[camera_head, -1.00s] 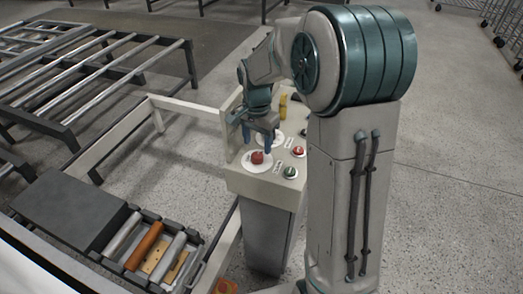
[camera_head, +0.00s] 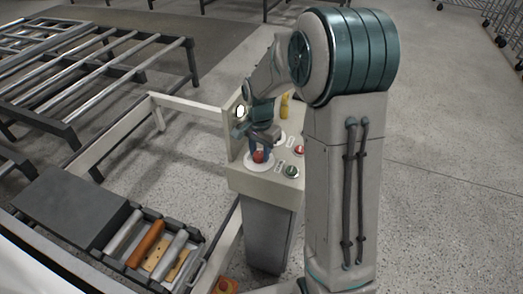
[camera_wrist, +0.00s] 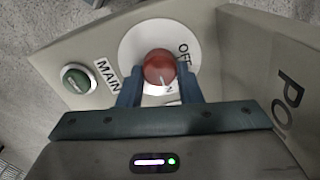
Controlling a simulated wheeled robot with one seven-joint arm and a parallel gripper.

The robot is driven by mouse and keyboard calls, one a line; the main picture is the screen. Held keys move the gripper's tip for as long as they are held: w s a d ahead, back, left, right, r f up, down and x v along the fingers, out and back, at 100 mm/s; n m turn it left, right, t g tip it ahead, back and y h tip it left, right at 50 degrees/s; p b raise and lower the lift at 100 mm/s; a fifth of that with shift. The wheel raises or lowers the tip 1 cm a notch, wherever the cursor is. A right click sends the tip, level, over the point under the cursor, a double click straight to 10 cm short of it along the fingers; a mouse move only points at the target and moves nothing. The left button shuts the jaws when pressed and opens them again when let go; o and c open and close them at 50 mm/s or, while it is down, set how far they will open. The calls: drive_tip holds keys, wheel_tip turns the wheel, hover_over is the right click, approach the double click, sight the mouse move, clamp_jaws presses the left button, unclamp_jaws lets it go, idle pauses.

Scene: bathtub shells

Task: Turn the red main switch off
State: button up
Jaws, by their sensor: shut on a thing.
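The red main switch (camera_wrist: 160,66) is a round knob with a pale pointer line, on a white disc (camera_wrist: 128,50) with an OFF label and a partly hidden second label. The word MAIN is printed beside the disc. My gripper (camera_wrist: 160,80) has one blue finger on each side of the knob and is shut on it. In the head view my gripper (camera_head: 259,150) reaches down onto the red main switch (camera_head: 258,157) at the left front of the cream control panel (camera_head: 262,183). The knob's pointer line slants towards the lower edge of the disc.
A green button (camera_head: 291,171) and another red button (camera_head: 299,150) sit to the right on the panel. A yellow part (camera_head: 284,105) stands at its back. A raised panel wall (camera_wrist: 280,70) is close to my gripper. A roller conveyor (camera_head: 150,250) lies to the left.

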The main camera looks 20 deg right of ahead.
drive_tip(key=shift+s+a+f+n+b, duration=0.1)
drive_tip(key=shift+n+b, duration=0.1)
drive_tip(key=shift+n, duration=0.85)
drive_tip(key=shift+s+a+f+n+b, duration=0.1)
drive_tip(key=shift+n+b, duration=0.1)
drive_tip(key=shift+n, duration=0.85)
drive_tip(key=n, duration=0.4)
drive_tip(key=shift+n, duration=0.3)
drive_tip(key=n, duration=0.4)
drive_tip(key=shift+n, duration=2.5)
drive_tip(key=shift+s, duration=0.1)
drive_tip(key=o, duration=1)
drive_tip(key=shift+r, duration=0.1)
